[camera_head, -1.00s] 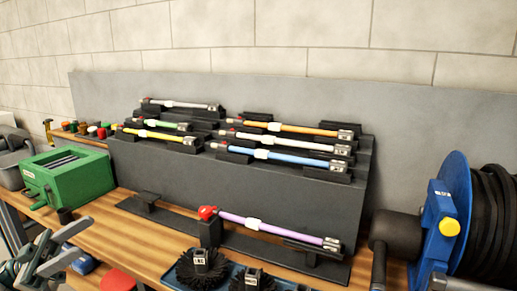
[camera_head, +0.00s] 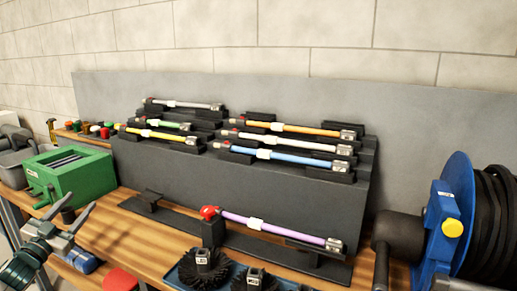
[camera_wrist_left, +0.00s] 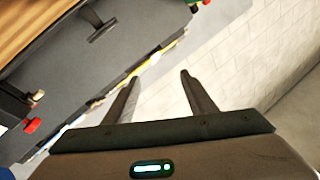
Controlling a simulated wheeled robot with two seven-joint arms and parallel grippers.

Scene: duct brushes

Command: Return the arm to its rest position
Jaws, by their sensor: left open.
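My left gripper (camera_head: 66,220) is at the lower left of the head view, above the front left of the bench. Its two fingers are spread apart with nothing between them. In the left wrist view the open fingers (camera_wrist_left: 160,95) also show empty, with the rack and the wall beyond them. The purple rod (camera_head: 272,229) with a red end lies on a low black stand, well to the right of the gripper. My right gripper is not in view.
A stepped grey rack (camera_head: 240,190) holds several coloured rods. A green box (camera_head: 75,178) stands just behind the left gripper. Round black brushes (camera_head: 204,268) sit in a blue tray at the front. A blue hose reel (camera_head: 450,205) stands at the right.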

